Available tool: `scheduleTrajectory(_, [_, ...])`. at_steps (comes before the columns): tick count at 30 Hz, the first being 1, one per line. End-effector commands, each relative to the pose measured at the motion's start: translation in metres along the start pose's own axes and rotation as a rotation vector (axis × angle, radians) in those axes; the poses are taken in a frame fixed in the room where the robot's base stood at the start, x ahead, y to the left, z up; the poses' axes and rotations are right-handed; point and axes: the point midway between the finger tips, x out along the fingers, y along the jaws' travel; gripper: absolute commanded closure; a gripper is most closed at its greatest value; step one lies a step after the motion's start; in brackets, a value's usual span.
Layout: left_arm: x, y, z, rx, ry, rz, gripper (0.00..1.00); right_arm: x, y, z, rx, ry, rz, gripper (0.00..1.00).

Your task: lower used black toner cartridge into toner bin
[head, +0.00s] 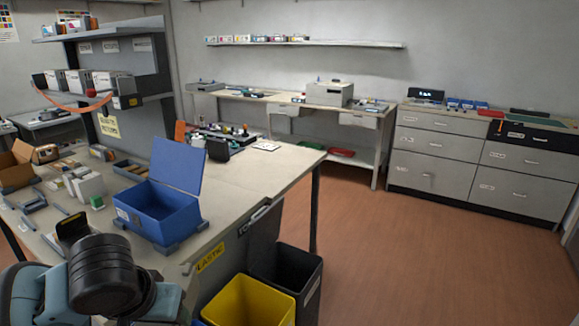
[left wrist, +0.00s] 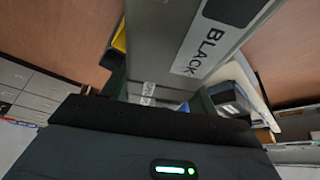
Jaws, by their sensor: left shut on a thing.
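The used black toner cartridge (left wrist: 165,45) fills the top middle of the left wrist view, a long grey body with a white label reading "BLACK". My left gripper (left wrist: 158,98) is shut on it, with a dark finger on each side. In the head view my left arm is at the bottom left, and its black wrist hides the gripper and cartridge. A blue bin (head: 155,220), seemingly the toner bin, stands on the table with its lid (head: 178,165) raised. It is beyond and right of my arm, and its label is too small to read. My right gripper is not in view.
A yellow bin (head: 248,302) and a black bin (head: 290,272) stand on the floor by the table's near right edge. Small boxes and trays (head: 88,185) crowd the table's left side. The tabletop right of the blue bin (head: 245,178) is clear.

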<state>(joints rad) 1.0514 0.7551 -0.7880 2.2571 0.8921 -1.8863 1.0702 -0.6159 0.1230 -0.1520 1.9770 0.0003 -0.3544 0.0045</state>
Motion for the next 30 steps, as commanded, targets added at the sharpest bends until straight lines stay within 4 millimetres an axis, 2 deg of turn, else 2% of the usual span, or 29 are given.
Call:
scheduleTrajectory(8, [0.005, 0.0, 0.003, 0.0, -0.008, 0.001, 0.75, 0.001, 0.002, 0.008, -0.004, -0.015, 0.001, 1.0])
scheduleTrajectory(11, [0.013, 0.001, 0.008, -0.002, -0.012, 0.006, 0.75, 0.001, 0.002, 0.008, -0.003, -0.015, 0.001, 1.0])
scheduleTrajectory(14, [0.031, 0.003, 0.019, -0.006, -0.018, 0.013, 0.75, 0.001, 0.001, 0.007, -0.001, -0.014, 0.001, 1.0])
scheduleTrajectory(24, [0.111, 0.005, 0.091, -0.016, -0.018, 0.023, 0.75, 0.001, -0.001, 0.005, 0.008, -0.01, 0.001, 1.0])
scheduleTrajectory(30, [0.137, 0.002, 0.129, -0.008, -0.011, 0.01, 0.75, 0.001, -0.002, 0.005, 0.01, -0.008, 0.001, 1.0])
